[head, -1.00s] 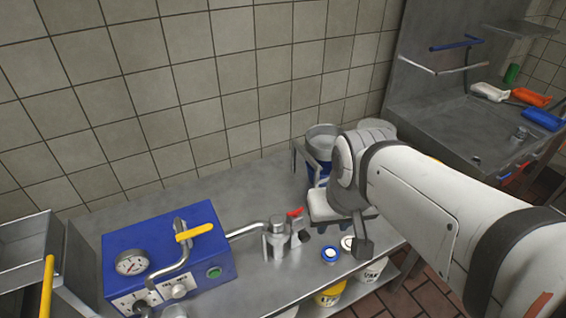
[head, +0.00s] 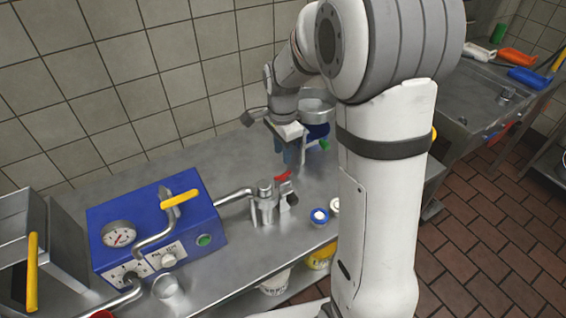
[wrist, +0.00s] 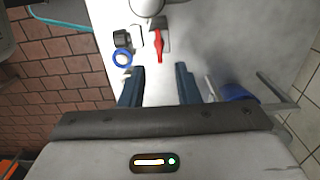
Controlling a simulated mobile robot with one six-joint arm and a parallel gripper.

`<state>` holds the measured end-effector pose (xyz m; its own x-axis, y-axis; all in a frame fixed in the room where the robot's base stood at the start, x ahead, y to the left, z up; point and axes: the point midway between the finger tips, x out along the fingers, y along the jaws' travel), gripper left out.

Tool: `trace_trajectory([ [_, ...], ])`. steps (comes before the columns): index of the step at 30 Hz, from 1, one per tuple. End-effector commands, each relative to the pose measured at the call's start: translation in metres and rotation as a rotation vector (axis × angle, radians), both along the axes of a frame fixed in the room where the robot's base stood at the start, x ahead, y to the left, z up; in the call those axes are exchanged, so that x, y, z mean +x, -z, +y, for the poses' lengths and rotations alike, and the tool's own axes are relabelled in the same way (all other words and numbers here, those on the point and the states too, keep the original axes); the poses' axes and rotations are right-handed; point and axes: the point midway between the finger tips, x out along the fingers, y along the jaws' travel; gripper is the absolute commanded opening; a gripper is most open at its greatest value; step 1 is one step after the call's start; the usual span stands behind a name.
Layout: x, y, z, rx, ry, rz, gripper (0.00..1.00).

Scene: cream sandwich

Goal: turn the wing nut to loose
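A metal pipe fitting (head: 264,207) stands on the steel counter at the end of the pipe from the blue machine. A red winged part (head: 284,176) is at its top right side; it also shows in the wrist view (wrist: 159,45), just beyond my fingertips. A small dark knob (head: 292,199) sits low on the fitting's right side. I cannot tell for sure which one is the wing nut. My gripper (wrist: 160,78) is open and empty, with its two dark blue fingers apart. In the head view, it hangs above and behind the fitting.
The blue machine (head: 150,238) with a gauge and yellow lever stands left. A blue-rimmed cap (head: 319,216) lies right of the fitting. A pot with a blue container (head: 317,128) stands behind my gripper. The tiled wall closes the back; a sink lies right.

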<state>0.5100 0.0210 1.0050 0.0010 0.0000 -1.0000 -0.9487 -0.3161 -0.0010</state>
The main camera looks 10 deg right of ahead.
Motion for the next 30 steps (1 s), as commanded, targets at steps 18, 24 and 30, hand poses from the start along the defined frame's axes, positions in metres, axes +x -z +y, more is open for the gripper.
trace_trajectory([
  [18,0.000,0.075,0.000,0.000,0.008,0.003,0.29],
  [24,0.001,0.077,0.000,-0.001,0.008,0.002,0.29],
  [30,0.001,0.077,-0.001,-0.001,0.008,0.002,0.18],
])
